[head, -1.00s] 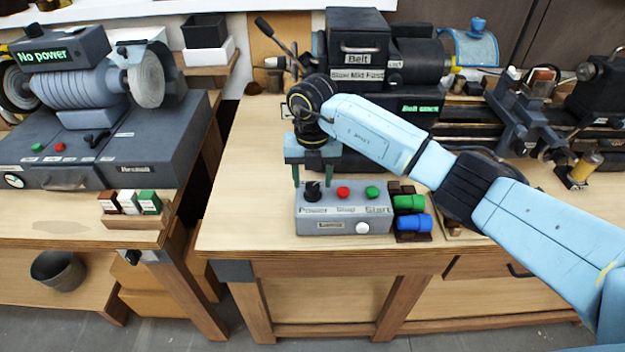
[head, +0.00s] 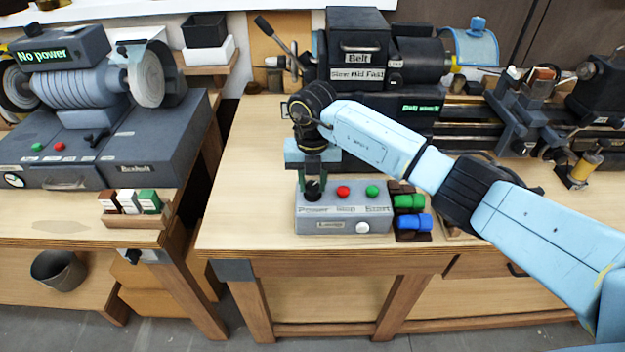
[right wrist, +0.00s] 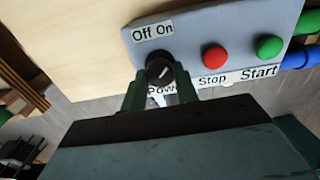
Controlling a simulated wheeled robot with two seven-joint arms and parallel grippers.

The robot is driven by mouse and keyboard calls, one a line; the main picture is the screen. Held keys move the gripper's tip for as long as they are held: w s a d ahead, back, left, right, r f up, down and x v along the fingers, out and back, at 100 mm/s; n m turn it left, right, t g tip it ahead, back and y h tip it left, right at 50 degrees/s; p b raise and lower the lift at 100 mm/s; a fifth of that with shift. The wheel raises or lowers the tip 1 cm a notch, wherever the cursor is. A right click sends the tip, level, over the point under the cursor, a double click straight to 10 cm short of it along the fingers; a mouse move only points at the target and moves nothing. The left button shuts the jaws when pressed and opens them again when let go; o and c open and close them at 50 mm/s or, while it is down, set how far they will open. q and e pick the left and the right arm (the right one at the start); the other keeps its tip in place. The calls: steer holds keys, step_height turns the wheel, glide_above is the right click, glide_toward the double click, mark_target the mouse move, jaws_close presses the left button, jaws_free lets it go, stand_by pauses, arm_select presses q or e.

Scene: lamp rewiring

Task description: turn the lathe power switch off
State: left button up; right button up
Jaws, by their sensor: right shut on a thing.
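The grey lathe control box (head: 345,213) sits near the front edge of the middle bench. Its black power knob (right wrist: 160,68) is at the left end, between the "Off On" label (right wrist: 152,32) and the "Power" label. The knob's white mark slants up and right in the right wrist view, towards the "On" side. My right gripper (head: 314,187) points down over the box, its green fingers shut on the knob from both sides. The fingers partly hide the knob in the head view (head: 313,194). My left gripper is out of view.
A red stop button (head: 343,192) and green start button (head: 372,192) sit right of the knob. The lathe (head: 440,110) is behind. Bench left of the box is clear.

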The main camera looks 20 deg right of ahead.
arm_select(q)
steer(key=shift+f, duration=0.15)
arm_select(e)
steer(key=shift+n, duration=0.3)
steer(key=n+b, duration=0.3)
steer(key=n, duration=0.3)
steer(key=shift+w+n, duration=0.1)
steer(key=shift+n, duration=0.2)
steer(key=n+b, duration=0.2)
steer(key=n, duration=0.1)
steer(key=shift+n, duration=0.3)
steer(key=n+b, duration=0.1)
steer(key=n, duration=0.2)
steer(key=shift+b, duration=0.4)
steer(key=n+b, duration=0.1)
steer(key=n, duration=0.1)
steer(key=shift+n, duration=0.9)
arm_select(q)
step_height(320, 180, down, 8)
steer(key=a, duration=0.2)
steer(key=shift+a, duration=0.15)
arm_select(e)
steer(key=shift+r, duration=0.1)
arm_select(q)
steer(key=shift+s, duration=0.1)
arm_select(e)
steer(key=shift+n, duration=0.3)
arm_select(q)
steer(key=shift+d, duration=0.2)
